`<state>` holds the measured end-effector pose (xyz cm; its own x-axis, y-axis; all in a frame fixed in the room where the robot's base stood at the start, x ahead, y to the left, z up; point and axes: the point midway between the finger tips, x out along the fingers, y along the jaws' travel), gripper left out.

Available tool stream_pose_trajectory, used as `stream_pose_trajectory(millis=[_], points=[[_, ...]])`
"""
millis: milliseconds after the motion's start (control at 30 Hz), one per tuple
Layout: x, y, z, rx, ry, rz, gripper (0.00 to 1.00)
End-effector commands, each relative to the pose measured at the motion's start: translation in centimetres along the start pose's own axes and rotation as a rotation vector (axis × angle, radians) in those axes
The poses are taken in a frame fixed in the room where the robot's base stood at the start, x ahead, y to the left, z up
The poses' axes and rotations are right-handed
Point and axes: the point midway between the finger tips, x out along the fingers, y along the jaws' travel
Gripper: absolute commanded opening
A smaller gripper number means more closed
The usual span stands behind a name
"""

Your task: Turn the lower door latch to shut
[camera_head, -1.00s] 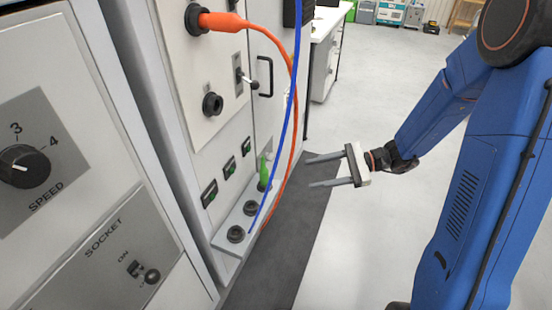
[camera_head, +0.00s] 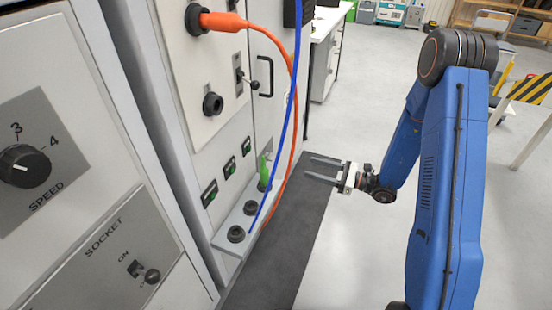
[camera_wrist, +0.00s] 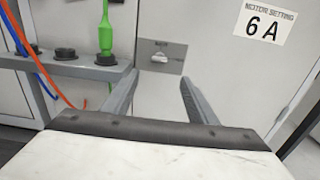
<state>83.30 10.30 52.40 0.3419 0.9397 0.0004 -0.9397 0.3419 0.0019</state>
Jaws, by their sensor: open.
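In the wrist view, the lower door latch (camera_wrist: 159,57) is a small pale handle on a grey plate (camera_wrist: 172,47), set on a light grey cabinet door (camera_wrist: 225,75). The handle looks roughly level, but it is too small to tell its exact turn. I cannot make this latch out in the head view. My gripper (camera_head: 311,167) is open and empty, pointing left at the cabinet front. In the wrist view its two fingers (camera_wrist: 159,76) stand on either side below the latch, apart from it.
An orange cable (camera_head: 288,150) and a blue cable (camera_head: 284,130) hang in front of the panel. A green plug (camera_wrist: 105,35) stands in a socket shelf (camera_wrist: 75,68) left of the fingers. A black door handle (camera_head: 266,77) is higher up.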

Motion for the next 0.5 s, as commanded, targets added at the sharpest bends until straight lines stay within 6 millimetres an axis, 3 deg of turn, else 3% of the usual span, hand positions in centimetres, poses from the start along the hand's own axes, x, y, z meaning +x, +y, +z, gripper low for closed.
stream_pose_trajectory(millis=[500], points=[[8.0, 0.2, 0.0, -0.001, 0.000, 0.005, 0.53]])
